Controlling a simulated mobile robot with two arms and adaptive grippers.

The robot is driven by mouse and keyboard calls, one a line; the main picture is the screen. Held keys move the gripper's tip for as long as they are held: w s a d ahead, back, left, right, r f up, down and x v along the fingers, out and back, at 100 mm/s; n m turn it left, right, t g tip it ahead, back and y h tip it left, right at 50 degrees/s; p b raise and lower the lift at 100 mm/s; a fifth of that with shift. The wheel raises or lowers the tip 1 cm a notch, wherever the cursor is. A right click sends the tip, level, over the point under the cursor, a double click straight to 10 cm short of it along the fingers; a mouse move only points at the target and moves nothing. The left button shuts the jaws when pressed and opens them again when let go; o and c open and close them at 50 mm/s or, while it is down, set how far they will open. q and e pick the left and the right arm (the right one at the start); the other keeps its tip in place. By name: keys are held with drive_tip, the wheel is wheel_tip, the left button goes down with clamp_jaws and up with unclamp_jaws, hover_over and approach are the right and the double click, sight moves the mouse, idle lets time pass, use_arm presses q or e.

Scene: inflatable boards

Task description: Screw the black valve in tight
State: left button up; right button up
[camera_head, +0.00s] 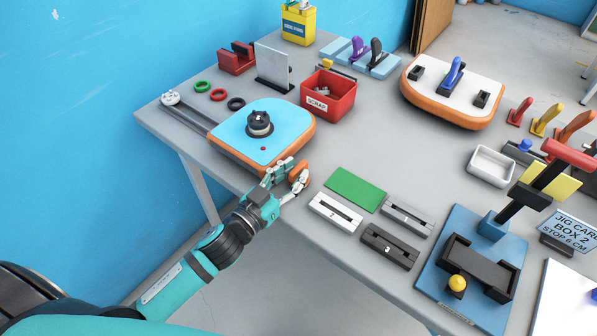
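The black valve (259,118) sits on the blue top of an inflatable board (285,118) with an orange rim, at the left of the table. It looks upright; I cannot tell how tight it is. My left gripper (297,173) is just off the board's front right corner, clear of the valve. Something orange shows at its fingers. I cannot tell whether that is part of the gripper or a held thing, nor whether the gripper is open or shut. My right gripper is not in view.
A long tool (186,117) lies left of the board, near red, green and black rings (236,104). A red scrap bin (328,96) stands behind the board. A green pad (356,189) and grey slotted blocks (390,246) lie to the right. A second board (480,75) is farther back.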

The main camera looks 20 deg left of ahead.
use_arm(q)
drive_tip(key=shift+w+d, duration=0.15)
drive_tip(key=shift+w, duration=0.4)
drive_tip(key=shift+f, duration=0.1)
drive_tip(key=shift+s, duration=0.1)
clamp_jaws()
